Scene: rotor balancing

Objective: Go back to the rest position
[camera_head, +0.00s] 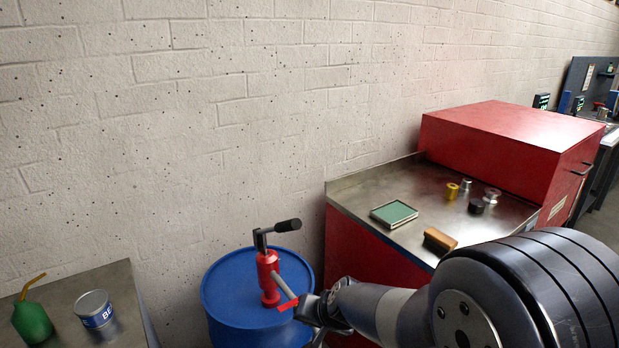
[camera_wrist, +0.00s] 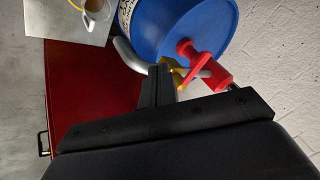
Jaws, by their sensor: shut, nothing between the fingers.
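My gripper (camera_wrist: 164,72) is shut and empty in the wrist view, its dark fingers pointing toward the blue drum (camera_wrist: 190,30). A red hand pump (camera_wrist: 211,73) stands on the drum lid, close beside the fingertips; I cannot tell whether they touch. A small yellow part shows by the fingertips. In the head view my arm reaches in from the lower right, and its end lies low, just right of the pump (camera_head: 268,278) on the blue drum (camera_head: 225,290). The fingers are hard to make out there.
A red cabinet with a steel top (camera_head: 365,193) stands right of the drum, carrying a green pad (camera_head: 394,213), a brush (camera_head: 439,240), several small cylinders and a red box (camera_head: 500,145). At left, a table (camera_head: 125,290) holds a green oil can (camera_head: 31,322) and a tin (camera_head: 94,309).

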